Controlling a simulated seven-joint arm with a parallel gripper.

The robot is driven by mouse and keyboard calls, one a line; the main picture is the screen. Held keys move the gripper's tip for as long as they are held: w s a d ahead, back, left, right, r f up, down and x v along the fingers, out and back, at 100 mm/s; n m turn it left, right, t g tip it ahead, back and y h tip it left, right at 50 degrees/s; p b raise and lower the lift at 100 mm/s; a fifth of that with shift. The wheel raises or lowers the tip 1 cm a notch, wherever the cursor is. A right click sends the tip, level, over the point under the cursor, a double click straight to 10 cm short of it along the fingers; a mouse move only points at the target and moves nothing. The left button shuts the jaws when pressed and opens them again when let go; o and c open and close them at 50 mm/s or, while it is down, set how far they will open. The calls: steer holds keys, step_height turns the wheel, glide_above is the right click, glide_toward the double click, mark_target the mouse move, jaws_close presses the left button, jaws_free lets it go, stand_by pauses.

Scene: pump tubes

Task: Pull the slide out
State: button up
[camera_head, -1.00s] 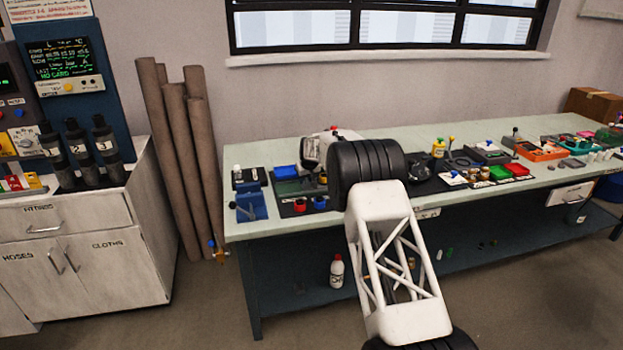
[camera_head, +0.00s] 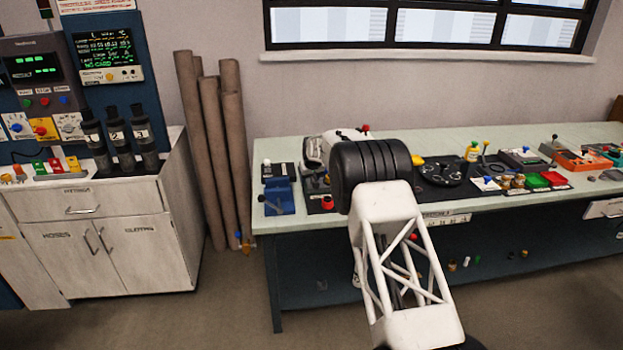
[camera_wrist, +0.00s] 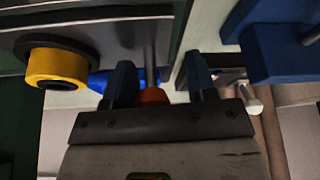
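In the wrist view, my gripper (camera_wrist: 160,88) has two dark fingers standing apart. An orange-red knob (camera_wrist: 153,96) shows between them, closer to the left finger, with a thin metal rod (camera_wrist: 150,62) behind it. Whether this is the slide's handle, I cannot tell. A gap shows between the knob and the right finger, and the fingers are not closed on it. A metal-edged plate (camera_wrist: 100,32) lies beyond the gripper. In the head view, my black wrist joint and white arm hide the gripper and the bench spot behind them.
A yellow knob (camera_wrist: 55,68) is at left and a blue block (camera_wrist: 285,50) at right in the wrist view. Pipes (camera_head: 211,150) and a cabinet (camera_head: 105,240) stand left.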

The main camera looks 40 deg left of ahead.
steer(key=shift+w+d+r, duration=0.1)
steer(key=shift+d+r, duration=0.05)
steer(key=shift+d+r, duration=0.1)
steer(key=shift+r, duration=0.35)
steer(key=v, duration=0.6)
steer(key=shift+r, duration=0.25)
steer(key=shift+d, duration=0.1)
stand_by(0.4)
